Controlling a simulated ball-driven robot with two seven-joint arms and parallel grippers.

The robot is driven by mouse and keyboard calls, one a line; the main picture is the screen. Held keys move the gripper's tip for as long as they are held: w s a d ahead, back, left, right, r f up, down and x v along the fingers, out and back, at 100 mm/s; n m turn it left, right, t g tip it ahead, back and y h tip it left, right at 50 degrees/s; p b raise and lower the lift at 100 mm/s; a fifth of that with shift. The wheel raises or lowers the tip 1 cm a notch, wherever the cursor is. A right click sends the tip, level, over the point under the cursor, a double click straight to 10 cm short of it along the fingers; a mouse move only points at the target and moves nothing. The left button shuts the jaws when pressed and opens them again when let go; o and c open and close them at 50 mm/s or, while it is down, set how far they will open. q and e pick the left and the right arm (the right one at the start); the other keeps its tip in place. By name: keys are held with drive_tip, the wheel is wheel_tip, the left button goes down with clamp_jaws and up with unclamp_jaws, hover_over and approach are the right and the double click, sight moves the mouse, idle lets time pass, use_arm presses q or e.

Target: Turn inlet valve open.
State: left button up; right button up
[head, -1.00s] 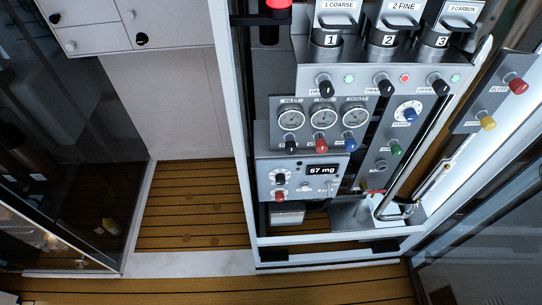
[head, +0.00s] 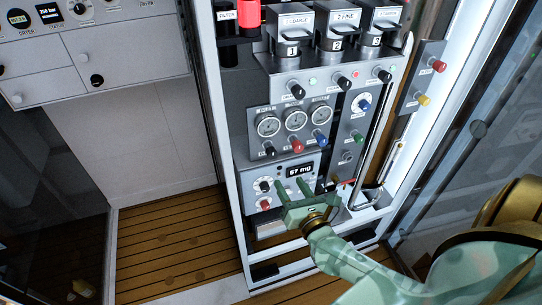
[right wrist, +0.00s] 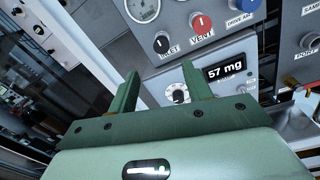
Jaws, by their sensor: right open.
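The inlet valve is a black knob (head: 270,150) below the leftmost gauge on the grey panel. In the right wrist view the black knob (right wrist: 161,43) has a partly readable label ending in "LET" and lies beyond the fingertips. My right gripper (head: 290,186) is open and empty, in front of the 57 mg display unit and below the knob. In the right wrist view its two green fingers (right wrist: 160,72) stand apart with nothing between them. The gripper hides part of the display unit. My left gripper is not in view.
A red vent knob (head: 297,146) and a blue knob (head: 321,139) sit close to the right of the inlet knob. Gauges (head: 296,121) are above. The display unit (head: 299,170) juts below. A white frame post (head: 224,150) stands left of the panel.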

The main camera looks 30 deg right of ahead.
sight(273, 155)
drive_tip(key=w+d, duration=0.1)
drive_tip(key=w, duration=0.7)
drive_tip(key=w+d, duration=0.1)
drive_tip(key=w, duration=0.3)
drive_tip(key=shift+w+d, duration=0.15)
drive_tip(key=shift+d, duration=0.15)
drive_tip(key=c, duration=1)
